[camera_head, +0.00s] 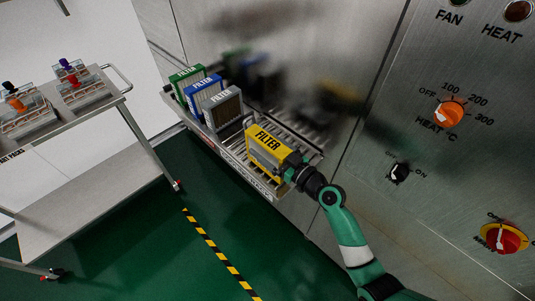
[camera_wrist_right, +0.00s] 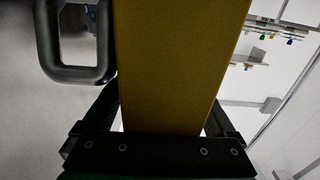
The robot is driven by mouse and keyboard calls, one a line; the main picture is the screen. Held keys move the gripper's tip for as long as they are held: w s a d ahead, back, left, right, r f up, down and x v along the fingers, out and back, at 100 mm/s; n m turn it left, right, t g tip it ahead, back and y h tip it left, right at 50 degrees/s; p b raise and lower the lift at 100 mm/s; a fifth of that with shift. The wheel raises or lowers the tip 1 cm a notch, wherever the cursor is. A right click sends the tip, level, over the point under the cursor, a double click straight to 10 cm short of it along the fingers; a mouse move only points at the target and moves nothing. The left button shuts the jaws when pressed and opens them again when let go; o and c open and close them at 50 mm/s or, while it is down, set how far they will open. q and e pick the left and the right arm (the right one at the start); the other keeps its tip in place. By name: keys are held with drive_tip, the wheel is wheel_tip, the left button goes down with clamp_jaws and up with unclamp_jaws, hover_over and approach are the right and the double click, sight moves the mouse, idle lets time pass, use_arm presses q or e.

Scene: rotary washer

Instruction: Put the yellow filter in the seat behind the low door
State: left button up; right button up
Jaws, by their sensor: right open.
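The yellow filter (camera_head: 266,147) stands on a slatted rack at the steel machine's side, its FILTER label upward. My right gripper (camera_head: 292,166) is at the filter's right end. In the right wrist view the yellow filter (camera_wrist_right: 182,65) fills the middle, between the two dark fingers of my right gripper (camera_wrist_right: 163,120), which is open. Whether the fingers touch it I cannot tell. My left gripper is not in view. I cannot make out the low door or the seat behind it.
Green (camera_head: 187,76), blue (camera_head: 204,90) and grey (camera_head: 223,108) filters stand on the rack (camera_head: 233,155), left of the yellow one. A trolley (camera_head: 85,200) stands at the left. A dark loop handle (camera_wrist_right: 75,75) is beside the filter in the wrist view. Knobs (camera_head: 450,112) are at the right.

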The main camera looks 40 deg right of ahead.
sight(267, 142)
clamp_jaws()
idle(0.4)
drive_tip(key=shift+r+p, duration=0.35)
drive_tip(key=shift+r, duration=0.3)
drive_tip(key=r, duration=0.1)
drive_tip(key=r+p, duration=0.2)
drive_tip(key=shift+s+a+r, duration=0.1)
drive_tip(key=shift+s+a, duration=0.05)
drive_tip(key=shift+a, duration=0.15)
drive_tip(key=s+a+r+p, duration=0.5)
drive_tip(key=a+r+p, duration=0.2)
drive_tip(key=a, duration=0.5)
drive_tip(key=shift+a+r+p, duration=0.25)
drive_tip(key=shift+r+p, duration=0.1)
drive_tip(key=shift+r, duration=0.45)
